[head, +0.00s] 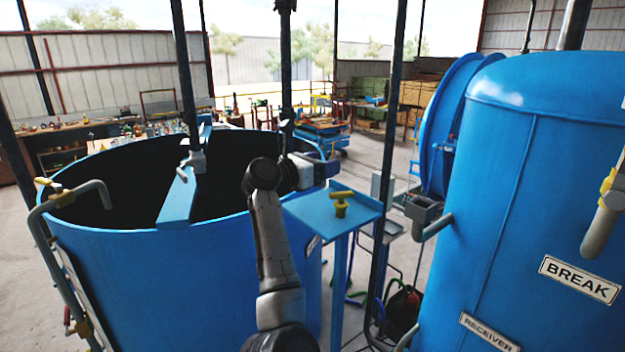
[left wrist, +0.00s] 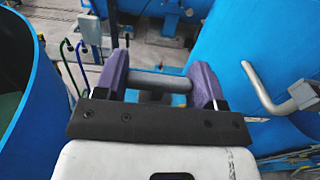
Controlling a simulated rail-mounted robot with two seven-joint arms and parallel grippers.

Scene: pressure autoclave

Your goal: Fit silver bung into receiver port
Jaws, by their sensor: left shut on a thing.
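My left gripper (head: 322,168) is above the small blue stand, by the right rim of the open tank. In the left wrist view its two purple fingers (left wrist: 160,75) are shut on a grey cylindrical piece, which appears to be the silver bung (left wrist: 160,82), lying crosswise between them. The bung cannot be made out in the head view. The receiver (head: 520,170) is the large blue tank at right, with a RECEIVER plate. A grey bent pipe with a square open end, seemingly its port (head: 424,212), juts from its left side, right of my gripper and apart from it. The pipe also shows in the left wrist view (left wrist: 268,96). My right gripper is out of view.
A blue stand (head: 325,210) holds a yellow fitting (head: 341,203). The open blue tank (head: 190,270) fills the left, with a pipe and yellow valve (head: 62,197) on its rim. Dark upright posts stand between the tanks. A round blue door (head: 446,125) stands behind the receiver.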

